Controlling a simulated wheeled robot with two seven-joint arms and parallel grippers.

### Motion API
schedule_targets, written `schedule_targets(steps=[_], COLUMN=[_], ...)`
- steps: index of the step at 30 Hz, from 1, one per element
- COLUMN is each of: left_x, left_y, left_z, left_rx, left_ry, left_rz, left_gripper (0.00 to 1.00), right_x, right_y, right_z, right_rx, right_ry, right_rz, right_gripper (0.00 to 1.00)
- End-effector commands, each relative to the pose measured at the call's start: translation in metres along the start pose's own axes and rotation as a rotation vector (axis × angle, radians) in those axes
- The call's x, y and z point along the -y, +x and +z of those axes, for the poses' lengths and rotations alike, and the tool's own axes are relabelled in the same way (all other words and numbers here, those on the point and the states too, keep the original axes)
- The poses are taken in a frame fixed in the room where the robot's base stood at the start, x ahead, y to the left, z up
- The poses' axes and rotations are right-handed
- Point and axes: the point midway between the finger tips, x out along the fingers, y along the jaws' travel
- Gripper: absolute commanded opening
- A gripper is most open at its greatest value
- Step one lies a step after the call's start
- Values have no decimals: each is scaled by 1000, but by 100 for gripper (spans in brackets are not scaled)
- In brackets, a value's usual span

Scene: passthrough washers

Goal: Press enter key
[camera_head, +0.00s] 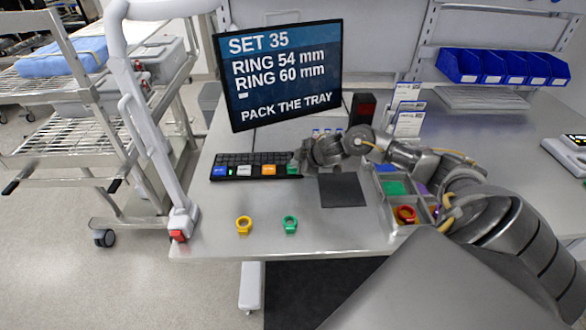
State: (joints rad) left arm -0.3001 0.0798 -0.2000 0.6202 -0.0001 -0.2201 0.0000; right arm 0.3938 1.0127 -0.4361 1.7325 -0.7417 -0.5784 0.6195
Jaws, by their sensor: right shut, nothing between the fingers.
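A black keyboard (255,158) lies on the grey table, with larger blue (219,171), white (244,170) and orange (269,170) keys along its front. A green key (292,169) sits at its right end. The key labels are too small to read, so I cannot tell which one is enter. My right gripper (301,165) is shut and empty at the right end of the keyboard, just beside or over the green key. I cannot tell whether it touches. My left gripper is not in view.
A monitor (285,75) behind the keyboard reads "SET 35, RING 54 mm, RING 60 mm, PACK THE TRAY". Yellow (243,225) and green (290,225) rings lie in front. A dark mat (341,190) and a compartment tray (382,214) with a red ring (406,214) are to the right.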

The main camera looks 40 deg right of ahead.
Motion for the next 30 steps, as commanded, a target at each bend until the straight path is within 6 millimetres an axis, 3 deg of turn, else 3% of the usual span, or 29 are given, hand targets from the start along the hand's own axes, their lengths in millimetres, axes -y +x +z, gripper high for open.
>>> schedule_targets(steps=[30], left_x=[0], left_y=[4], left_z=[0], left_rx=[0], left_ry=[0], left_rz=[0], left_gripper=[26], right_x=[5], right_y=[7], right_z=[5], right_rx=[0], right_ry=[0], right_rz=[-1], right_gripper=[0])
